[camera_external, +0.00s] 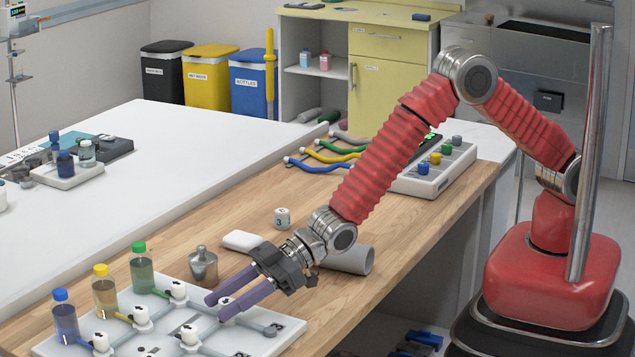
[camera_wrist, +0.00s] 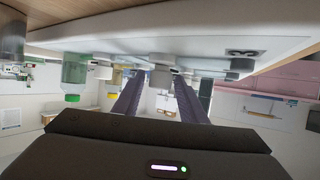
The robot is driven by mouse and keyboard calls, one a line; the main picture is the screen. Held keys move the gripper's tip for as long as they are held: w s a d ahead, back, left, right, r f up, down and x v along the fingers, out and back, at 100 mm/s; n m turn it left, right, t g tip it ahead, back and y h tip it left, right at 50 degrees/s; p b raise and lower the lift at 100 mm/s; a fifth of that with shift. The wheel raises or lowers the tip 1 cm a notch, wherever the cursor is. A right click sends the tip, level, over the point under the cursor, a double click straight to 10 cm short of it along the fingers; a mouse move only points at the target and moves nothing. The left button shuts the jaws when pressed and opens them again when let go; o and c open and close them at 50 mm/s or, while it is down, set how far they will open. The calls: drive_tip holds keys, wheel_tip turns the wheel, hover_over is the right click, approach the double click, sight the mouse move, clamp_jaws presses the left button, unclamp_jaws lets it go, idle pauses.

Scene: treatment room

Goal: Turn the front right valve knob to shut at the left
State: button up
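A white valve panel (camera_external: 285,326) lies on the wooden worktop, with a back row of knobs beside the bottles and a nearer row of two. The nearer row's right knob, the front right valve knob (camera_external: 226,303), is white and partly hidden by my fingers. My gripper (camera_external: 217,307) is low over the panel, its two purple fingers apart around or just above this knob. In the upside-down wrist view, a pale knob (camera_wrist: 160,79) shows between the fingertips of my gripper (camera_wrist: 158,82). Contact and the knob's exact turn cannot be made out. The nearer row's left knob (camera_external: 190,335) stands clear.
Bottles with blue (camera_external: 65,317), yellow (camera_external: 105,292) and green (camera_external: 142,268) caps stand along the panel's back. A metal flask (camera_external: 203,266), white block (camera_external: 242,241) and grey cylinder (camera_external: 348,259) are close to my wrist. The white table (camera_external: 190,150) is largely clear.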

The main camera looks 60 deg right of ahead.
drive_tip(key=c, duration=0.9)
drive_tip(key=shift+a+r+m+t+h, duration=0.15)
drive_tip(key=shift+m+t+h, duration=0.2)
drive_tip(key=shift+m+t, duration=0.25)
drive_tip(key=shift+r+m+t+h, duration=0.1)
drive_tip(key=shift+m+t+h, duration=0.25)
drive_tip(key=shift+m+t, duration=0.2)
drive_tip(key=shift+w+m+t+h, duration=0.1)
drive_tip(key=shift+m+t+h, duration=0.15)
drive_tip(key=shift+m+h, duration=0.1)
drive_tip(key=shift+f, duration=0.1)
drive_tip(key=o, duration=1.1)
drive_tip(key=shift+f, duration=0.1)
drive_tip(key=shift+c, duration=0.2)
drive_tip(key=shift+d, duration=0.2)
drive_tip(key=v, duration=1.3)
drive_tip(key=shift+s+d, duration=0.25)
drive_tip(key=shift+s, duration=0.1)
